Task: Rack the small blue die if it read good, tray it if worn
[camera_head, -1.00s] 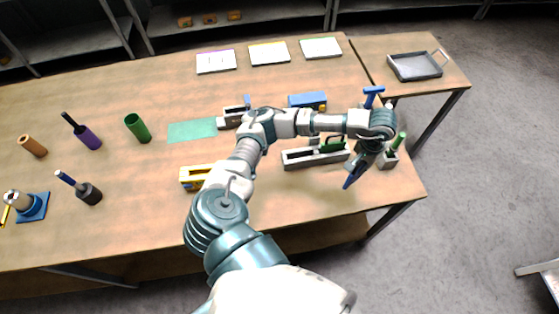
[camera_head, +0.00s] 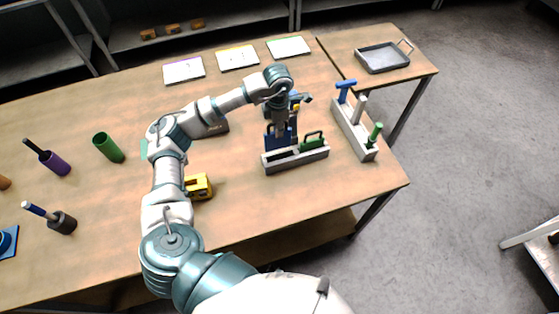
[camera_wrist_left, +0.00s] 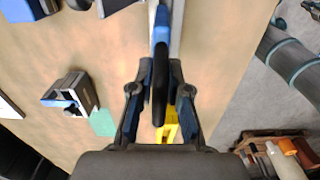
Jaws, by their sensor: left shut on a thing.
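My left gripper (camera_head: 280,124) points down over the left part of the grey rack (camera_head: 297,163), shut on the small blue die (camera_head: 279,139). The die is upright at the rack's left part; I cannot tell whether it is fully seated. A green die (camera_head: 313,141) stands in the rack's right part. In the left wrist view the gripper (camera_wrist_left: 153,95) has its fingers either side of a dark handle (camera_wrist_left: 160,90) with blue beyond it. The grey metal tray (camera_head: 383,57) on the side table looks empty. My right gripper is out of view.
A grey holder (camera_head: 353,133) with blue, white and green handled tools stands right of the rack. A yellow object (camera_head: 198,187) lies left of it. Three white sheets lie at the back. Cups with handles stand far left. The front right tabletop is clear.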

